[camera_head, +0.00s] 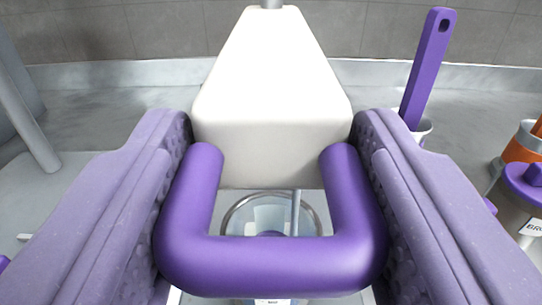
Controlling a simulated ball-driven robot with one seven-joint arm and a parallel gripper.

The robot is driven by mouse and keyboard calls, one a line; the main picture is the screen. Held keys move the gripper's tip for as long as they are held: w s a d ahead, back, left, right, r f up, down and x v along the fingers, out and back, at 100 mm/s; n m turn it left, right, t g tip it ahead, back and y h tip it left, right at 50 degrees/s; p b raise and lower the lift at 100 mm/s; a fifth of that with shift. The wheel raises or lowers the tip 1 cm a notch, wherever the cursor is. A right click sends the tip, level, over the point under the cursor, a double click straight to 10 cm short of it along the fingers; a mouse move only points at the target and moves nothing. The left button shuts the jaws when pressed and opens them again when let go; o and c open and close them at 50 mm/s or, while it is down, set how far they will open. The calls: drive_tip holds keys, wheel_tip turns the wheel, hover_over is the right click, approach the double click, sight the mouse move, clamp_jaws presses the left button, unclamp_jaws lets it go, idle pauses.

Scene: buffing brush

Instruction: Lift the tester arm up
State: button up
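The tester arm is a white tapered block (272,80) in the middle of the head camera view, with a thick purple U-shaped handle (272,262) at its near end. My gripper (272,220) shows as two purple padded fingers, one on each side of the handle. Their textured inner faces lie close against or touching the handle's left and right sides. I cannot tell whether they press on it. A clear round glass vessel (270,216) shows below, through the handle's opening, and is partly hidden.
A purple bar with a hole in its top (428,65) stands in a light cup at the right. An orange container (522,145) and a purple-lidded jar (525,185) are at the right edge. A grey post (25,120) stands at the left. A tiled wall is behind.

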drive_tip(key=shift+d, duration=0.1)
clamp_jaws()
wheel_tip(320, 180, up, 12)
drive_tip(key=p, duration=0.3)
drive_tip(key=o, duration=0.7)
unclamp_jaws()
drive_tip(key=shift+d+r, duration=0.1)
drive_tip(key=shift+c, duration=0.2)
drive_tip(key=shift+s, duration=0.1)
drive_tip(key=s+p, duration=0.1)
drive_tip(key=s, duration=0.6)
drive_tip(key=shift+s+a, duration=0.2)
drive_tip(key=shift+s, duration=0.1)
drive_tip(key=shift+w+d, duration=0.1)
